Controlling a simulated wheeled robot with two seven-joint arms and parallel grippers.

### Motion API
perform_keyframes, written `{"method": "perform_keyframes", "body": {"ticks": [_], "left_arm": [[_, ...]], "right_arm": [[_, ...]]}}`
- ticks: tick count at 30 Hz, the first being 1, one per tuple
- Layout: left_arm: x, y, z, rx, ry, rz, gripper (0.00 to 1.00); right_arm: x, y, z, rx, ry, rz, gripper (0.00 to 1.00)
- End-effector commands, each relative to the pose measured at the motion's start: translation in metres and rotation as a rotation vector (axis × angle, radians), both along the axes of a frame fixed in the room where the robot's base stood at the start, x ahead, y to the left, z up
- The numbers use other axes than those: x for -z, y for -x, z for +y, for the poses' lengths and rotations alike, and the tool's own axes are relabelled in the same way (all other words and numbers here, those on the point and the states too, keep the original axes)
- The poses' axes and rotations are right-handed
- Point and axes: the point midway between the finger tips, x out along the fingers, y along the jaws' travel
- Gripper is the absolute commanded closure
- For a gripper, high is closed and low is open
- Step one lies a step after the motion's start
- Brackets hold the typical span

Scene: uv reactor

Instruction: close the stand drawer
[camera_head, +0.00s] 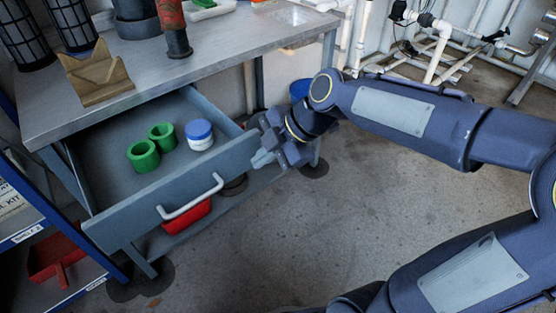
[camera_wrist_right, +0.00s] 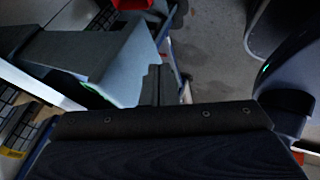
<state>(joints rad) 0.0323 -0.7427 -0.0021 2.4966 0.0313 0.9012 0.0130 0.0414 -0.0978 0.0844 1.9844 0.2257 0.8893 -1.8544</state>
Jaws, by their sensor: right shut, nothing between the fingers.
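The stand drawer (camera_head: 150,217) is pulled out from under the grey table in the head view. Its front panel has a white bar handle (camera_head: 190,200). Two green rings and a white jar with a blue lid sit inside it. My right gripper (camera_head: 262,160) is shut and empty at the right end of the drawer's front panel, beside its top corner. Whether it touches the panel I cannot tell. The right wrist view is dark and shows my gripper (camera_wrist_right: 152,85) close to grey-blue surfaces. My left gripper is not in view.
The table top (camera_head: 215,65) carries a wooden block, an orange-red tool and dark cylinders. A red bin (camera_head: 187,216) is below the drawer. A blue shelf rack (camera_head: 70,235) stands close at the left. Floor in front and to the right is clear apart from my arm. White pipes (camera_head: 440,45) stand at the back.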

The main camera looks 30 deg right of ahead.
Motion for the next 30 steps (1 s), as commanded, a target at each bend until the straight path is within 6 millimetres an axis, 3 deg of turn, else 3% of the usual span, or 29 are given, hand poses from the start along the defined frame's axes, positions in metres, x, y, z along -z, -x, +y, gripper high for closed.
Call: {"method": "perform_keyframes", "body": {"ticks": [5,20,26,30], "left_arm": [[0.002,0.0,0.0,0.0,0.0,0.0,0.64],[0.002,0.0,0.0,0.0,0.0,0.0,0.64],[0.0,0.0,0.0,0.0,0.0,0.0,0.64],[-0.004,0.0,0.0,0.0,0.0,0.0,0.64]], "right_arm": [[0.0,-0.013,0.003,0.0,0.0,0.0,1.0],[-0.001,-0.018,0.005,0.0,0.0,0.0,1.0],[-0.001,-0.04,0.011,-0.001,-0.001,0.001,1.0],[-0.001,-0.069,0.02,-0.003,-0.001,0.002,1.0]]}}
